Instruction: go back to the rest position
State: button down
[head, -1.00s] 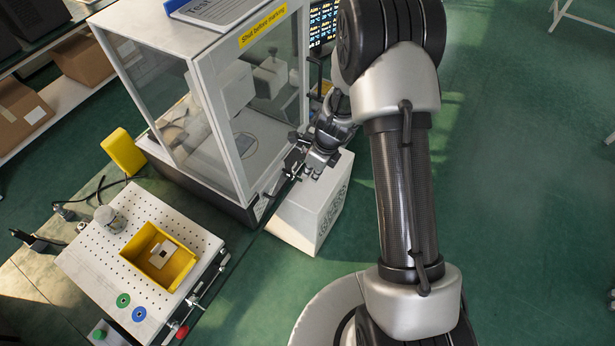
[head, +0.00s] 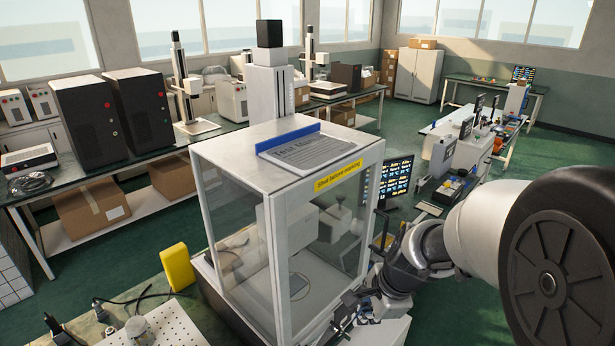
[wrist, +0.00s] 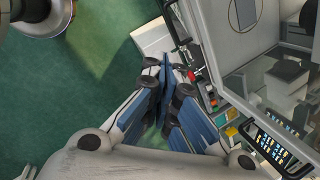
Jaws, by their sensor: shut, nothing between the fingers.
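My gripper (head: 343,317) is at the lower middle of the head view, in front of the right front corner of the glass-sided marking enclosure (head: 286,222). In the wrist view my gripper (wrist: 166,88) points away from the camera with its blue-grey fingers together and nothing between them. The enclosure (wrist: 285,38) stands to the right of the fingers there. Whether the gripper touches the enclosure I cannot tell; they look apart in the wrist view.
A yellow box (head: 177,267) stands left of the enclosure. The perforated plate (head: 165,328) shows partly at the lower left. A screen (head: 396,178) is behind the enclosure at right. Green floor (wrist: 60,105) is open on the left of the wrist view.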

jog(key=s+d+r+n+t+h+b, duration=0.1)
jog(key=s+n+b, duration=0.3)
jog(key=s+n, duration=0.4)
jog(key=s+r+n+h+b, duration=0.1)
jog(key=s+n+b, duration=0.4)
jog(key=s, duration=0.8)
jog(key=r+n, duration=0.1)
jog(key=n, duration=0.2)
jog(key=shift+d+r+n+t, duration=0.15)
jog(key=shift+d+n+t, duration=0.15)
jog(key=shift+d+t, duration=0.1)
